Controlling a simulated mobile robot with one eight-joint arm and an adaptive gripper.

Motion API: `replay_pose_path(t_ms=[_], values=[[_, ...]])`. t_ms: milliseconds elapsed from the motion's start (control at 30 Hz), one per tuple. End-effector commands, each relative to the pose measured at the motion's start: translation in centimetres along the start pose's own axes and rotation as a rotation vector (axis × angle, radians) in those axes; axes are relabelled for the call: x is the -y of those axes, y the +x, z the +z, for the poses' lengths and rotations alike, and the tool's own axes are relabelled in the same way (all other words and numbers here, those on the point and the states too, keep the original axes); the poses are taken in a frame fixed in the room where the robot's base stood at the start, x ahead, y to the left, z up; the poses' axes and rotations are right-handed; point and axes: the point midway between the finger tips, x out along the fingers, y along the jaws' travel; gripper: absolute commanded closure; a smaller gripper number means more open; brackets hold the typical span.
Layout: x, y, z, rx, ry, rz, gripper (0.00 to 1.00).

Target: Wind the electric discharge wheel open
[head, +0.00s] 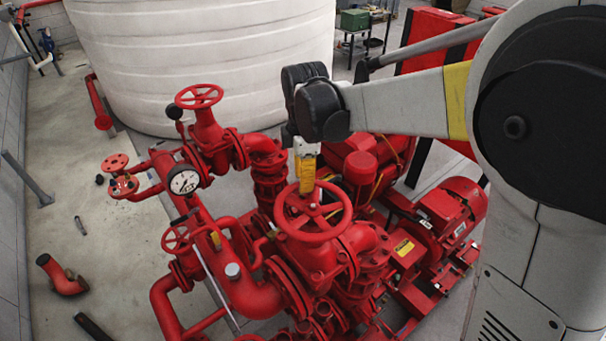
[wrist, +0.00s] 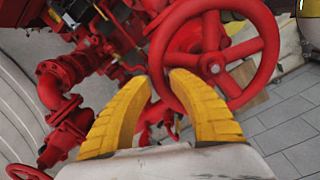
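A large red handwheel (head: 338,234) with spokes and a central hub lies nearest my arm on the pumpset, beside the red electric motor (head: 452,212). Its rim and hub also show at the upper right of the wrist view (wrist: 270,50). My gripper (head: 307,188) points down at the far part of this wheel's rim. In the wrist view, its two yellow fingers (wrist: 162,78) stand apart, with the rim's left part at the gap between their tips. I cannot tell whether either finger touches the rim.
A second red handwheel (head: 199,96) stands further back, and a smaller one (head: 178,238) is at the left. A pressure gauge (head: 185,182) sits between them. A large white tank (head: 200,60) stands behind. Floor at the left holds a loose red pipe piece (head: 62,275).

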Motion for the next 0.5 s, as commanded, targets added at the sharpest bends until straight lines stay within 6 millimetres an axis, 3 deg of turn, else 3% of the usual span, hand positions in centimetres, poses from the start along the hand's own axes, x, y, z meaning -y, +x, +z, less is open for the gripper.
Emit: replay_pose_path(t_ms=[133, 400, 433, 500], values=[[0.00, 1.05, 0.01, 0.000, 0.001, 0.000, 0.76], [0.01, 1.21, 0.02, 0.000, 0.001, 0.000, 0.76], [0.01, 1.21, 0.02, 0.000, 0.001, 0.000, 0.80], [0.01, 1.20, 0.01, 0.000, 0.001, 0.000, 1.00]])
